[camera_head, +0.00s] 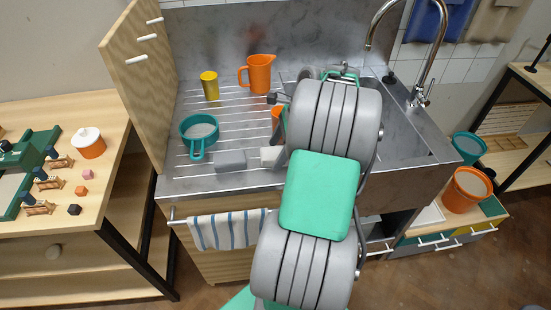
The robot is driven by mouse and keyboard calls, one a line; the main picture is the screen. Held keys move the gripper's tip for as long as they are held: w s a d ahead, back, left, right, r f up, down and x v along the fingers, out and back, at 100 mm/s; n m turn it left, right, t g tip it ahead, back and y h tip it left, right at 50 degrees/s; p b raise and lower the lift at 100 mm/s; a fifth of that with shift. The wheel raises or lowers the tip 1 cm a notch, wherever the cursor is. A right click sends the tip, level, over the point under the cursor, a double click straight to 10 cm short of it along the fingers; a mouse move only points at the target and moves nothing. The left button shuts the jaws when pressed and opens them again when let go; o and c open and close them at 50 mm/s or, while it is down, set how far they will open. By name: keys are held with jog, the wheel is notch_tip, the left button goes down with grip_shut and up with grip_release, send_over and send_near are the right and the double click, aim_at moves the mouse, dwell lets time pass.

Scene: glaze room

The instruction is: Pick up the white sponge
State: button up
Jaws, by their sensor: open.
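A small whitish block (269,157), which looks like the white sponge, lies on the metal counter near its front edge. My arm is just to its right and may cover part of it. A grey block (231,161) lies close by on its left. My grey and green arm rises through the middle of the view and covers much of the sink.
A teal pan (199,132), yellow cup (209,86) and orange jug (259,75) stand on the drainer. A tall tap (430,70) rises at the right. A striped towel (230,230) hangs in front.

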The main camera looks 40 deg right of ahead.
jog(key=shift+w+a+f, duration=0.1)
jog(key=shift+a+f, duration=0.05)
jog(key=shift+f, duration=0.2)
jog(key=shift+f+p, duration=0.1)
jog(key=shift+p, duration=0.2)
jog(key=shift+c, duration=0.5)
jog(key=c, duration=1.3)
jog(key=shift+f, duration=0.1)
jog(key=shift+b, duration=0.45)
notch_tip(320, 180, up, 4)
jog(key=shift+f+p, duration=0.1)
jog(key=shift+p, duration=0.6)
jog(key=s+r, duration=0.1)
jog(key=s+d+r+p, duration=0.1)
jog(key=r, duration=0.1)
jog(key=s+d+r, duration=0.1)
jog(key=r, duration=0.1)
jog(key=shift+s+p, duration=0.25)
jog(key=shift+p, duration=0.1)
jog(key=s+d+r+p, duration=0.2)
jog(key=s+d+r, duration=0.2)
jog(key=s, duration=0.5)
jog(key=shift+r+p, duration=0.3)
